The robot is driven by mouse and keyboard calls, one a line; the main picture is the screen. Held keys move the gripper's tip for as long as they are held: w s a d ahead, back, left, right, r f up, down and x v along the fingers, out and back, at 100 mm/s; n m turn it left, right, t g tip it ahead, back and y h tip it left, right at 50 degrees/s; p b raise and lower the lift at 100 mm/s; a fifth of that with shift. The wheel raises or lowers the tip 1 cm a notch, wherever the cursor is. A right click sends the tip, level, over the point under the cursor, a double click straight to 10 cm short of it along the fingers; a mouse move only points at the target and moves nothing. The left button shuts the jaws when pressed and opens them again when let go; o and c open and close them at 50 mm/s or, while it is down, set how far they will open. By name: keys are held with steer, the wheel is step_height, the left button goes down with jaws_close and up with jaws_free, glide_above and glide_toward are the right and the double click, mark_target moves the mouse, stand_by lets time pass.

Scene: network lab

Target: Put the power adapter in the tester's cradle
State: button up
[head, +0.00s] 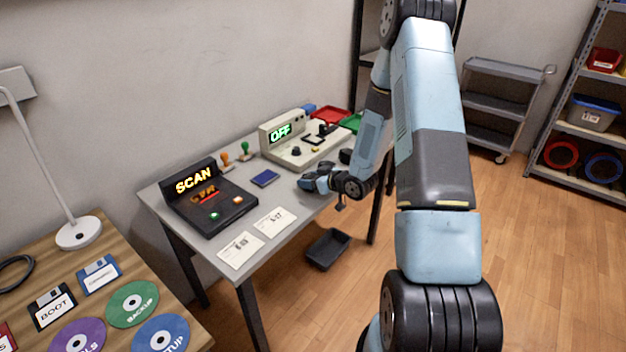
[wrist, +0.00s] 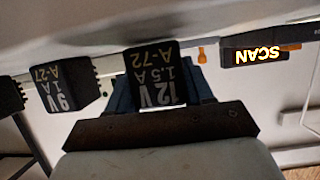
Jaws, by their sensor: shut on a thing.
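My gripper (head: 315,183) is low over the right part of the grey table in the head view. In the wrist view, which is upside down, my gripper (wrist: 165,92) is shut on a black power adapter (wrist: 155,80) labelled 12V 1.5A A-72. I cannot tell whether it touches the table. A second black adapter (wrist: 78,87), labelled 9V 1A A-27, stands beside it, apart from the fingers. The beige tester (head: 290,137) stands at the table's back with its display reading OFF. A black fixture on it (head: 319,135) looks like the cradle; details are too small.
A black scanner (head: 210,200) reading SCAN stands at the table's left. Another dark block (wrist: 10,95) is at the wrist view's left edge. A dark bin (head: 328,250) is on the floor.

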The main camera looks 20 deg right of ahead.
steer(key=shift+f, duration=0.15)
steer(key=o, duration=1.2)
steer(key=shift+c, duration=0.2)
